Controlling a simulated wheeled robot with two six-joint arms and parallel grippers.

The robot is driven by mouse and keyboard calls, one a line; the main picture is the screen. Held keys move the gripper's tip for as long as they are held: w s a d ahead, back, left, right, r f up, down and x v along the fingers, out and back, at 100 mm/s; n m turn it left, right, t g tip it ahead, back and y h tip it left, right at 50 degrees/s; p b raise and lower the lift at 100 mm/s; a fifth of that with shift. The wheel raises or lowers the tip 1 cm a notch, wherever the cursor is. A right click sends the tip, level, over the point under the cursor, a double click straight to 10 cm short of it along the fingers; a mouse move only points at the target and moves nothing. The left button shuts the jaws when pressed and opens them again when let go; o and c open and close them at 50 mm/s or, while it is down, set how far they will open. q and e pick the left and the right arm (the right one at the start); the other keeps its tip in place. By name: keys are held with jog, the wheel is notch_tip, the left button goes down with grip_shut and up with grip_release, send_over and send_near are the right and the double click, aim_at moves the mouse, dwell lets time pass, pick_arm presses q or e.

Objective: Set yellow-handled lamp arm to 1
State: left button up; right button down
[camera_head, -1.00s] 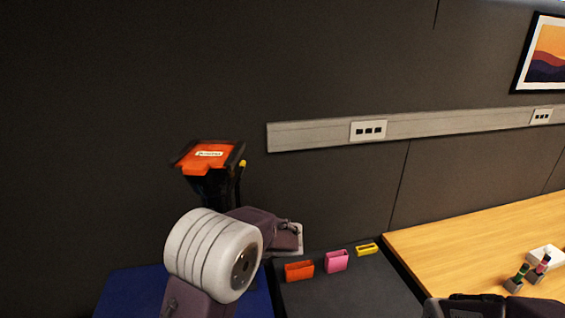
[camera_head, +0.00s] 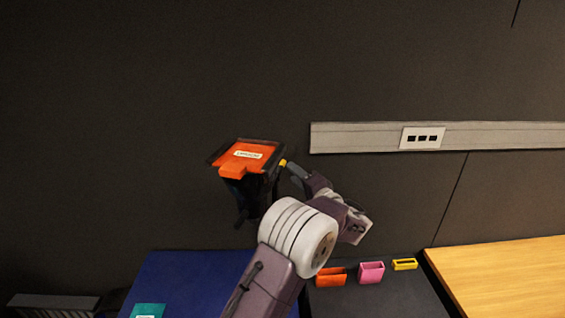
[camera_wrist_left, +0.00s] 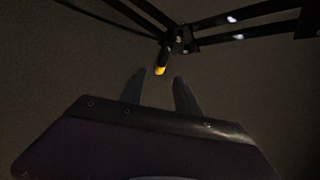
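The lamp has an orange top (camera_head: 240,160) with a small white label and a dark body under it. Its yellow handle tip (camera_head: 283,162) sticks out at the right side. In the left wrist view, the yellow handle (camera_wrist_left: 160,71) hangs from dark lamp bars. My left gripper (camera_head: 288,169) is at the handle's right in the head view. In the wrist view its two fingers (camera_wrist_left: 159,82) are apart, with the handle just beyond and between their tips. I cannot tell if they touch it. My right gripper is not in view.
A blue mat (camera_head: 190,280) lies below the lamp. Orange (camera_head: 331,275), pink (camera_head: 371,272) and yellow (camera_head: 404,264) holders stand on a dark surface at the right. A wooden table (camera_head: 500,270) is further right. A socket rail (camera_head: 360,137) runs along the dark wall.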

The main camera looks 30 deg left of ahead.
aim_at(282, 162)
pick_arm(q)
jog(key=p+x, duration=0.3)
jog(key=x, duration=0.4)
jog(key=shift+s+a, duration=0.1)
jog(key=shift+a, duration=0.35)
jog(key=shift+d, duration=0.2)
jog(key=shift+a, duration=0.1)
grip_shut()
dwell(0.5)
